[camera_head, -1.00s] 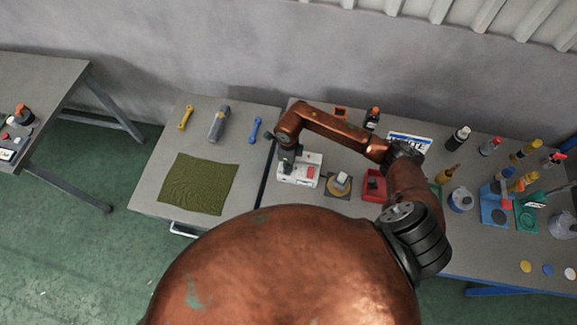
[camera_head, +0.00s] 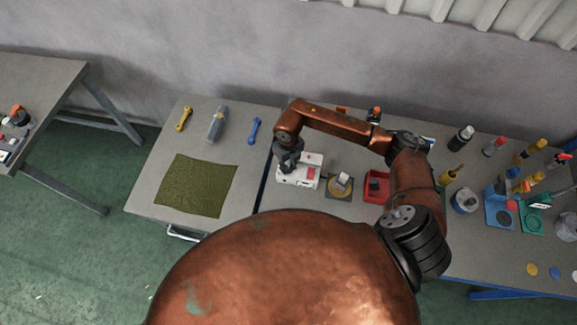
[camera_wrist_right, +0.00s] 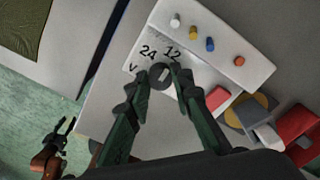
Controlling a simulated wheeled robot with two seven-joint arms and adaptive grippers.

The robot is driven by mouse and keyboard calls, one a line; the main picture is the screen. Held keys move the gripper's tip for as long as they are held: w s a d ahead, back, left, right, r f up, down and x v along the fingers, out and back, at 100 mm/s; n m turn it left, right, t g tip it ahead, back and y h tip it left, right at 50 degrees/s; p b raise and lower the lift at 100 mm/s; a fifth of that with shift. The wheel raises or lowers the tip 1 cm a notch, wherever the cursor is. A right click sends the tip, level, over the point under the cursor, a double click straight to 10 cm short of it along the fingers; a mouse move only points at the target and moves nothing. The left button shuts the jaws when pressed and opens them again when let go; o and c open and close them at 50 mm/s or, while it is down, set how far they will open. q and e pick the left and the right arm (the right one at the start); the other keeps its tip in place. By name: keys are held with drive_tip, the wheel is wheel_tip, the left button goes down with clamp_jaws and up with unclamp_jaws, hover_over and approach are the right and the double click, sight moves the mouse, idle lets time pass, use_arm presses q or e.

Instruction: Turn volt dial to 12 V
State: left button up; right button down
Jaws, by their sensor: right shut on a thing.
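The white power unit (camera_head: 310,168) stands on the right-hand bench. In the right wrist view its face (camera_wrist_right: 215,50) shows the printed marks 24, 12 and V. The round grey volt dial (camera_wrist_right: 161,76) sits just below the numbers, with a pale mark on it. My right gripper (camera_wrist_right: 160,78) is shut on the dial, one fingertip on each side. In the head view my right gripper (camera_head: 289,160) is over the unit's left end and hides the dial. My left gripper (camera_wrist_right: 61,134) shows small at the lower left of the wrist view, open and away from the unit.
A small grey block on a round yellow disc (camera_head: 340,186) and a red tray (camera_head: 377,186) stand right of the unit. A green cloth (camera_head: 198,186) and tools lie on the left bench, beyond a dark gap.

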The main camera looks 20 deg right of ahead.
sight(289, 168)
drive_tip(key=shift+d, duration=0.1)
drive_tip(key=shift+s, duration=0.1)
idle(0.4)
drive_tip(key=c, duration=1.7)
unclamp_jaws()
drive_tip(key=shift+s, duration=0.1)
drive_tip(key=shift+c, duration=0.2)
drive_tip(key=shift+r, duration=0.1)
wheel_tip(289, 168, up, 12)
drive_tip(key=shift+f, duration=0.1)
